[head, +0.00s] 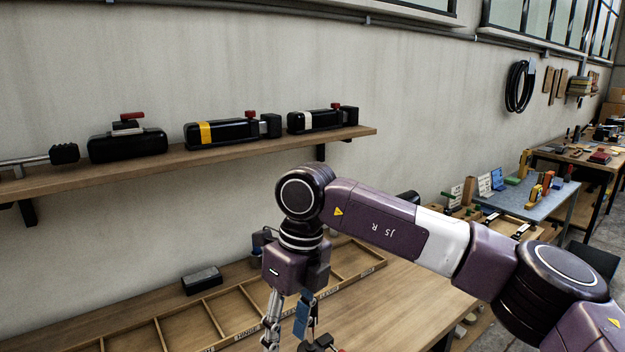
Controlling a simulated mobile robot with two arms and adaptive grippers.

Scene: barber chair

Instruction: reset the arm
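My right arm comes in from the right and bends down at a round purple joint over the workbench. My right gripper (288,325) points down at the bottom edge of the head view, above or in front of the divided wooden tray (228,312). Its fingertips are cut off or unclear, so I cannot tell whether it is open or shut. A dark object with a bit of red (319,344) shows beside it at the bottom edge, and I cannot tell whether the gripper touches it. My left gripper is not in view.
A wall shelf (230,153) carries several black tools with red levers. A small black box (202,280) lies behind the tray. The bench top (400,308) is bare at the right. More benches with parts (545,200) stand farther right.

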